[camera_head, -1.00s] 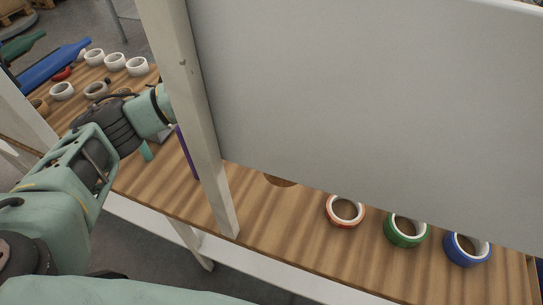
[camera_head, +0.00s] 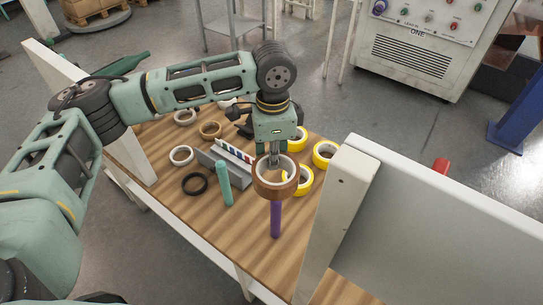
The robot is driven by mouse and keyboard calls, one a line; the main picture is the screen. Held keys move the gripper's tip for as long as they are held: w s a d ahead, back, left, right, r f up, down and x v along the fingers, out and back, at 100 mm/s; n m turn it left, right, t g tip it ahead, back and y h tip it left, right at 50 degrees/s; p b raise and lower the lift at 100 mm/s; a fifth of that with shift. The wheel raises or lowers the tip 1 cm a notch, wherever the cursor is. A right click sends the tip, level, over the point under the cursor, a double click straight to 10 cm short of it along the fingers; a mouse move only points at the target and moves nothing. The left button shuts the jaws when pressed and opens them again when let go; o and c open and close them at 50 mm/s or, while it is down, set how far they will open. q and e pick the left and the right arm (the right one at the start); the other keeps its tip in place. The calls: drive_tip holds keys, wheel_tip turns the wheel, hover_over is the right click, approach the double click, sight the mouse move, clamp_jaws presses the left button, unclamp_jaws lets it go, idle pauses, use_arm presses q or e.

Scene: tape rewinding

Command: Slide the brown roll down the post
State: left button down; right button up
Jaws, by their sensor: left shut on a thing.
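The brown roll (camera_head: 275,190) has a pale inner ring and is held in the air near the middle of the head view. My left gripper (camera_head: 275,158) points down and is shut on the far rim of the roll. A purple post (camera_head: 276,220) stands upright on the wooden table directly below the roll. The roll hides the top of the post, so I cannot tell whether it is around the post or just above it. My right gripper is not in view.
A teal post (camera_head: 224,184) stands left of the purple one, beside a grey holder (camera_head: 213,170). Yellow rolls (camera_head: 325,154) lie behind and to the right; a black roll (camera_head: 195,183) and white rolls lie left. A white upright and panel (camera_head: 340,205) block the right side.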

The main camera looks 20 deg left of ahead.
use_arm(q)
wheel_tip(320, 180, down, 14)
drive_tip(key=b, duration=0.5)
drive_tip(key=shift+b, duration=0.35)
idle(0.4)
drive_tip(key=c, duration=1.7)
unclamp_jaws()
drive_tip(key=shift+c, duration=0.2)
wheel_tip(320, 180, up, 12)
